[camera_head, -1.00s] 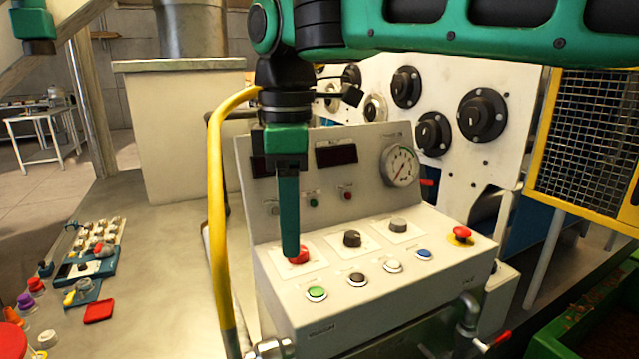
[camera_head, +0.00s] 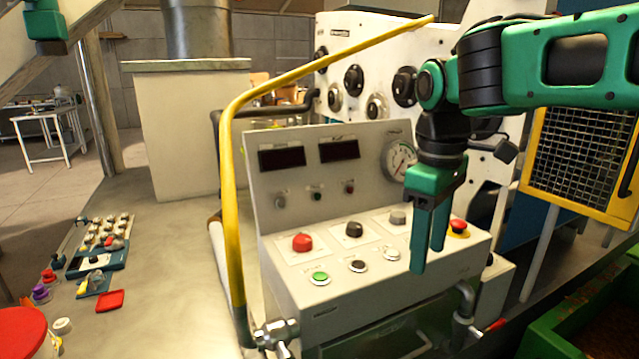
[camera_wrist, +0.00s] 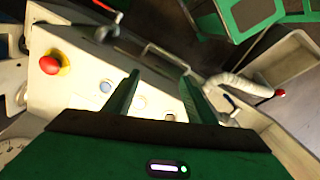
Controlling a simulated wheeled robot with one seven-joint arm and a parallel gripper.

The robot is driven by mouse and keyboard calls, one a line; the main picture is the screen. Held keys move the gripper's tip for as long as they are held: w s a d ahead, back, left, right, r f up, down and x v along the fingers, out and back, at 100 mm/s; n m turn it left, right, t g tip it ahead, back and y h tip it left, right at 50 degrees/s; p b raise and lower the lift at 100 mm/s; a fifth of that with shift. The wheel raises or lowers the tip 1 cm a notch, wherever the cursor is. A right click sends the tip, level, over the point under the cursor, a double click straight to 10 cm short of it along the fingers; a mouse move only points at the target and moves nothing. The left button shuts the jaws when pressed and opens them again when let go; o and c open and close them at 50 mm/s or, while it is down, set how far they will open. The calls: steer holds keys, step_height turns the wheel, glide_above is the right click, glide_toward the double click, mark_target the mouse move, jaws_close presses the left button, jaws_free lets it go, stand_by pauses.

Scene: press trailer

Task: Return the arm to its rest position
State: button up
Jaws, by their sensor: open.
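My gripper (camera_head: 428,262) is green with two long fingers. In the head view it hangs pointing down in front of the right part of the control panel (camera_head: 345,290), open and empty. It hides part of the panel's right side, where a blue button stood in view before. My arm reaches in from the right edge. The wrist view also shows the two open fingers (camera_wrist: 160,88) with the panel's buttons between and beyond them. The red knob (camera_head: 302,242) on the panel's left is uncovered, with nothing touching it.
A yellow rail (camera_head: 233,170) rises left of the panel and bends right across the back. A red emergency button (camera_head: 458,227) is close beside my gripper. A pipe with a red-handled valve (camera_head: 465,305) is below. A mesh guard (camera_head: 578,155) stands at right.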

steer(key=s+d+f+m, duration=0.3)
steer(key=d+m, duration=0.1)
steer(key=d, duration=0.4)
steer(key=s+d+f+m, duration=0.4)
steer(key=d, duration=0.3)
steer(key=s+d+f+m, duration=0.7)
steer(key=s+d, duration=0.1)
steer(key=s, duration=0.3)
steer(key=shift+s+f+m+y, duration=0.3)
steer(key=shift+s+f+m, duration=0.1)
